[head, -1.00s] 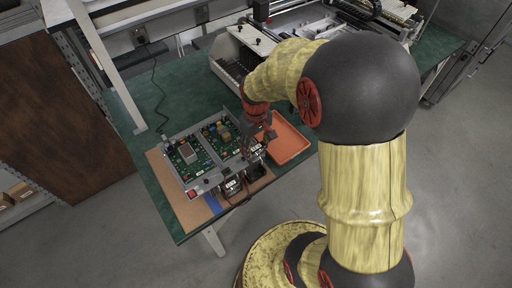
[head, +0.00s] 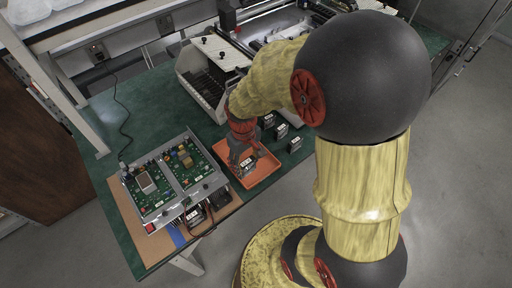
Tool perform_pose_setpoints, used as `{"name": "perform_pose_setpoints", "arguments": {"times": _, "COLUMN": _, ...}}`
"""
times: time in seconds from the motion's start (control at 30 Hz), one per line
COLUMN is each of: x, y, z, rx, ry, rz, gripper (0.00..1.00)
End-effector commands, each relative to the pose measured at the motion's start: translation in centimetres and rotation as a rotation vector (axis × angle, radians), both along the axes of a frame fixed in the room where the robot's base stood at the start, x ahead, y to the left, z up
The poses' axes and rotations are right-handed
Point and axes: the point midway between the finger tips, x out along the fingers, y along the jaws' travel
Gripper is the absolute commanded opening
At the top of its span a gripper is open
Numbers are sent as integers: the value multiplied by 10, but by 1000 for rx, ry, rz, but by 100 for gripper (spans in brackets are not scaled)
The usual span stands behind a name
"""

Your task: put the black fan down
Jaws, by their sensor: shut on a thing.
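My gripper (head: 243,158) is at the orange tray (head: 267,165) on the green table. It is shut on a small black fan (head: 247,169) with a pale label, which shows below the fingers. The fan is over or inside the tray; I cannot tell whether it touches the tray floor. My red wrist hides part of the tray's far side.
Several similar black boxes with pale labels (head: 295,144) stand on the table right of the tray. A metal frame with two green circuit boards (head: 187,166) lies at left on a brown mat (head: 120,202). Another dark unit (head: 195,216) is at its front. A white rack (head: 203,88) stands behind.

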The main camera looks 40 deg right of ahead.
Motion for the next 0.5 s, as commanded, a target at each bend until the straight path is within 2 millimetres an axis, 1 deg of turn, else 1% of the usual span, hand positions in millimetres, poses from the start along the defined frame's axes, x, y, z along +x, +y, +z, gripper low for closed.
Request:
{"name": "perform_pose_setpoints", "arguments": {"times": 0.07, "x": -2, "y": 0, "z": -3, "rx": 0, "ry": -2, "rz": -9, "gripper": 32}}
{"name": "perform_pose_setpoints", "arguments": {"times": 0.17, "x": 9, "y": -6, "z": -9, "rx": -3, "ry": -12, "rz": -24, "gripper": 32}}
{"name": "perform_pose_setpoints", "arguments": {"times": 0.27, "x": 25, "y": -16, "z": -19, "rx": -2, "ry": -10, "rz": -27, "gripper": 32}}
{"name": "perform_pose_setpoints", "arguments": {"times": 0.5, "x": 72, "y": -43, "z": -43, "rx": -3, "ry": -12, "rz": -26, "gripper": 32}}
